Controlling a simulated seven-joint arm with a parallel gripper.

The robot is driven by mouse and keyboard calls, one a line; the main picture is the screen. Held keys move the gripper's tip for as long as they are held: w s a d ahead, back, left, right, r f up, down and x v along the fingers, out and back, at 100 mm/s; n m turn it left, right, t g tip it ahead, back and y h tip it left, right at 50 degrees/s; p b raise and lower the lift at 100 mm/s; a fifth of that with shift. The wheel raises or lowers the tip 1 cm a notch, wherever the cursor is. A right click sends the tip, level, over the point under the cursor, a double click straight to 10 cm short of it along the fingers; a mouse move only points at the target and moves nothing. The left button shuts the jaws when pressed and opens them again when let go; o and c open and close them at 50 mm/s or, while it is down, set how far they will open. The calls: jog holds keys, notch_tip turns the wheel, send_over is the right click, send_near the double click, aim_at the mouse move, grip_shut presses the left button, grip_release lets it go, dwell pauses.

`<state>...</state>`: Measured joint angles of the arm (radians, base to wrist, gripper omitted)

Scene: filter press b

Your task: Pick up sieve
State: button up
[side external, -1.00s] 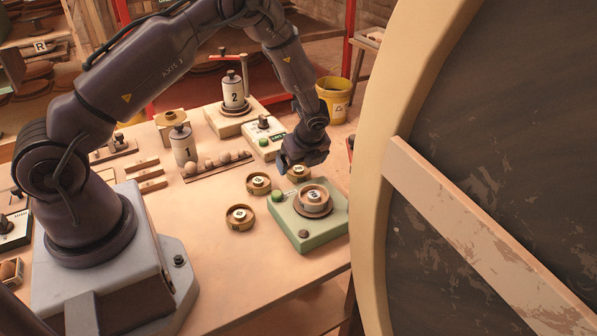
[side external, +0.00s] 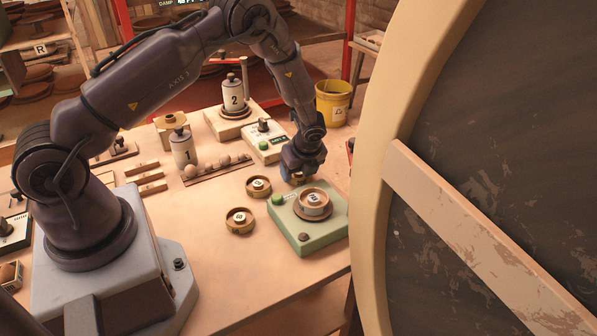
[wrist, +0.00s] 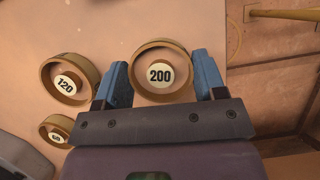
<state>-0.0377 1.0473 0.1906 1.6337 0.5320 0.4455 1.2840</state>
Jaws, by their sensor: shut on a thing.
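A round brass sieve labelled 200 (wrist: 160,72) sits between the two blue fingers of my gripper (wrist: 166,80) in the wrist view. The fingers are shut on its rim from both sides. In the side view my gripper (side external: 301,172) is low over the table behind the green device and mostly hides this sieve. I cannot tell whether the sieve is off the table. A sieve labelled 120 (wrist: 69,80) is just left of it in the wrist view. A smaller-looking sieve labelled 60 (wrist: 57,130) is at lower left. Two free sieves also show in the side view (side external: 258,187) (side external: 239,220).
A green device (side external: 306,237) with a round pan (side external: 313,204) on top stands close in front of my gripper. The table's front is clear.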

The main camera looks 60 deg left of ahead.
jog(key=shift+r, duration=0.55)
jog(key=s+d+r, duration=0.4)
jog(key=s+r, duration=0.8)
jog(key=s+d+r+m, duration=0.1)
jog(key=d+r+m, duration=0.1)
jog(key=d+r, duration=0.45)
send_over(312, 193)
jog(key=s+d, duration=0.1)
jog(key=s, duration=0.1)
jog(key=shift+n, duration=0.3)
jog(key=f, duration=0.8)
jog(key=shift+w+d, duration=0.15)
jog(key=shift+w, duration=0.05)
jog(key=shift+w+f, duration=0.4)
jog(key=shift+w+f+t, duration=0.2)
jog(key=shift+f+t, duration=0.1)
jog(key=shift+f, duration=1.4)
